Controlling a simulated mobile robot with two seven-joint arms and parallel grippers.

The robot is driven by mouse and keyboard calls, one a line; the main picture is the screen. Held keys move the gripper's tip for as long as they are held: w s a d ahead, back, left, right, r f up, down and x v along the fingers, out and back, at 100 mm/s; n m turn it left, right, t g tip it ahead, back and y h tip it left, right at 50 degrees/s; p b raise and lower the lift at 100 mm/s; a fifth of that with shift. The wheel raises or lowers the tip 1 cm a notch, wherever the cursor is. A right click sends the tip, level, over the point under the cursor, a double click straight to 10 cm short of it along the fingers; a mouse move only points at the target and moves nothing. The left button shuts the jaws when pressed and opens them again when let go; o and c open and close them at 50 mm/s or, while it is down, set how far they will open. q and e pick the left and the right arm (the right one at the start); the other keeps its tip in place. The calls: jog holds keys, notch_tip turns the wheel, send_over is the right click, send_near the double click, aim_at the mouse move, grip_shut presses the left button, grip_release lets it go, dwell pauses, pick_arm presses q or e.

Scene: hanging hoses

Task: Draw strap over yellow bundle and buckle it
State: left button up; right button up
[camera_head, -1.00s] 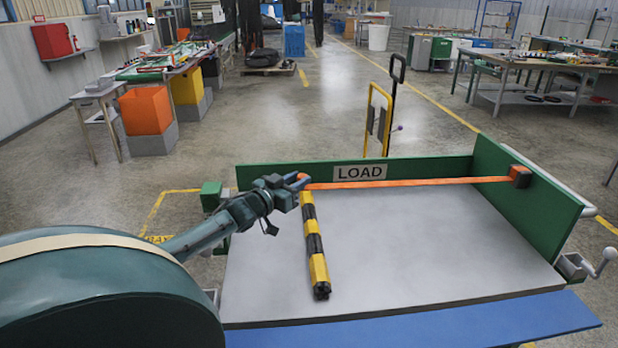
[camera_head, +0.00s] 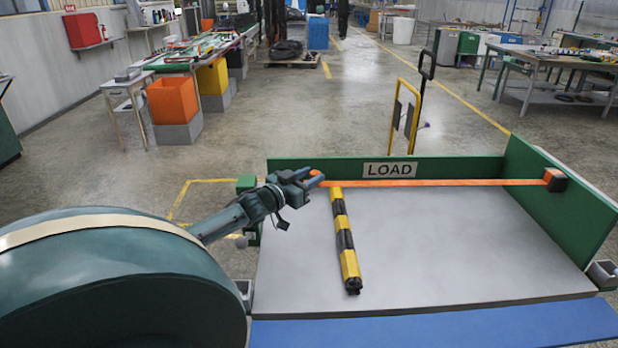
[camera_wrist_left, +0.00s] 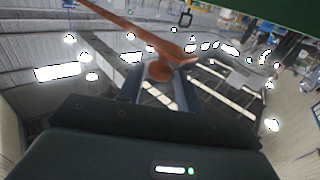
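The bundle (camera_head: 344,238) is a yellow-and-black banded bar lying on the grey tabletop, running from the back towards the front. The orange strap (camera_head: 450,183) is drawn out straight from an orange-and-dark reel (camera_head: 555,180) on the right green wall. It crosses at the bundle's far end; I cannot tell whether it touches the bundle. My left gripper (camera_head: 314,177) is shut on the strap's orange end, just left of the bundle's far end. The strap (camera_wrist_left: 125,28) and its rounded end (camera_wrist_left: 159,71) between the fingers also show in the left wrist view. My right gripper is out of view.
A green block (camera_head: 246,184) stands at the table's left edge, left of my gripper; I see no clear buckle on it. A low green back wall (camera_head: 290,166) with a LOAD sign (camera_head: 389,170) borders the table. The tabletop right of the bundle is clear.

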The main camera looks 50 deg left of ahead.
pick_arm(q)
jog(key=shift+o, duration=1.1)
jog(key=shift+s, duration=0.3)
jog(key=s+d+p, duration=0.1)
jog(key=s, duration=1.1)
jog(key=shift+s, duration=0.25)
